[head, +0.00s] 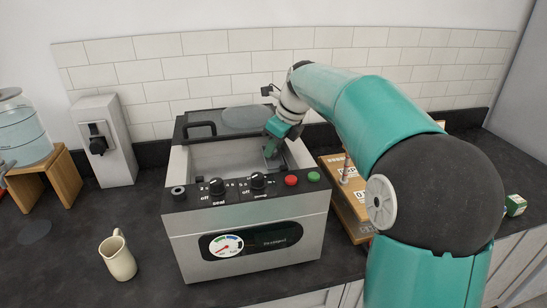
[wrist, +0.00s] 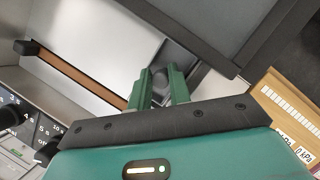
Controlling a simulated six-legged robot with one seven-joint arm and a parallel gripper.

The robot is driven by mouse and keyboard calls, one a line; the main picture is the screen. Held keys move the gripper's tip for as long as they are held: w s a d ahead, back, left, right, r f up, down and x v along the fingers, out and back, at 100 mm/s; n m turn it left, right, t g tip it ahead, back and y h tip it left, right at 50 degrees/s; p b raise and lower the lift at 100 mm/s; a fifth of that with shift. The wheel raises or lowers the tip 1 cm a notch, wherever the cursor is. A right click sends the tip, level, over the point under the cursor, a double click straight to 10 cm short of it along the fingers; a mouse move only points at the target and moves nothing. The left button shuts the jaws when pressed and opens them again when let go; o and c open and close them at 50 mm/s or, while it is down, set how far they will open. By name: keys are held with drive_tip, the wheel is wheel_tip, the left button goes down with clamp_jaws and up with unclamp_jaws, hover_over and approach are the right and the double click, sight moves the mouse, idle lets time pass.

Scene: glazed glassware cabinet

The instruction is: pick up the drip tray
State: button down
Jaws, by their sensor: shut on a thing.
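A box-shaped vacuum sealer (head: 245,240) stands on the dark counter, its chamber open at the top. A pale grey flat surface (head: 222,160) inside the chamber looks like the drip tray; its outline is hard to make out. In the wrist view a light grey panel (wrist: 125,45) lies ahead of the fingers, with a brown strip along it. My gripper (head: 270,150) reaches down into the right side of the chamber. In the wrist view its green fingers (wrist: 164,88) are close together on a small grey part, seemingly of the drip tray, mostly hidden by them.
The sealer's dark lid (head: 215,122) is at the back. Knobs and red and green buttons line its front edge.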

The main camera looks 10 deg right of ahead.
drive_tip(key=shift+d+f, duration=0.2)
drive_tip(key=shift+r, duration=0.25)
drive_tip(key=r, duration=0.3)
drive_tip(key=shift+s+r, duration=0.2)
drive_tip(key=shift+s, duration=0.1)
drive_tip(key=s+r, duration=0.9)
drive_tip(key=s, duration=0.4)
drive_tip(key=g, duration=0.2)
hover_over(276, 151)
wheel_tip(276, 151, down, 3)
drive_tip(key=shift+w+a+f+h, duration=0.2)
drive_tip(key=shift+w+f+h, duration=0.05)
drive_tip(key=shift+w+h, duration=0.25)
drive_tip(key=shift+s+d+f+x, duration=0.15)
drive_tip(key=shift+d+x, duration=0.15)
drive_tip(key=shift+x, duration=1.25)
drive_tip(key=shift+s+d+x, duration=0.15)
drive_tip(key=shift+d+x, duration=0.15)
drive_tip(key=shift+x, duration=1.25)
drive_tip(key=shift+s+d+f+x, duration=0.1)
drive_tip(key=shift+s+d+x, duration=0.15)
drive_tip(key=shift+x, duration=1.35)
